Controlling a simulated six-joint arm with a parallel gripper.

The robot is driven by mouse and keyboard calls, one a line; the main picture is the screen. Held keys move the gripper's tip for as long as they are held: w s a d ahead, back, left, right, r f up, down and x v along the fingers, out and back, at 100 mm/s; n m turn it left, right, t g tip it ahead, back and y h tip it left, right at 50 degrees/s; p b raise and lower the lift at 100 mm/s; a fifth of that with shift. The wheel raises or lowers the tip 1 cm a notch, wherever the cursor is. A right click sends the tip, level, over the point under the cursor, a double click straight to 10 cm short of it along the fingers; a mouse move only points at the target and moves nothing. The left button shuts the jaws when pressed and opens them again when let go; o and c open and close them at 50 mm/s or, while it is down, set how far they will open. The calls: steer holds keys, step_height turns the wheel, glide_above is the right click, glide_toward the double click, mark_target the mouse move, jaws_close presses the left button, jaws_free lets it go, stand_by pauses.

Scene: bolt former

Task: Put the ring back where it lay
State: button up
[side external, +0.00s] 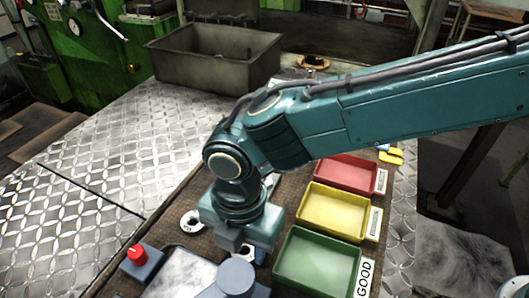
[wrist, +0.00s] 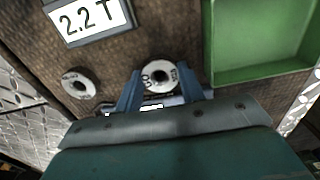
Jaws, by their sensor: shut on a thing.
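My gripper (wrist: 160,88) points down over the brown work mat. In the wrist view its two fingers are shut on a pale metal ring (wrist: 160,76) with dark marks and a dark centre hole. I cannot tell whether this ring touches the mat. A second, similar ring (wrist: 80,84) lies flat on the mat to the left, apart from the fingers. That second ring also shows in the side view (side external: 190,222), left of my gripper (side external: 240,250).
The green (side external: 318,262), yellow (side external: 333,212) and red (side external: 347,173) bins stand to the right, the green one closest. A display reading 2.2 T (wrist: 90,18) is near the rings. A red button box (side external: 140,264) and a grey plate (side external: 182,274) lie at the front.

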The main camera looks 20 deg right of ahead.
steer(key=shift+f, duration=0.35)
steer(key=shift+d+f, duration=0.1)
steer(key=shift+f, duration=0.3)
steer(key=o, duration=1)
steer(key=shift+s, duration=0.1)
step_height(320, 180, up, 14)
steer(key=shift+f, duration=0.2)
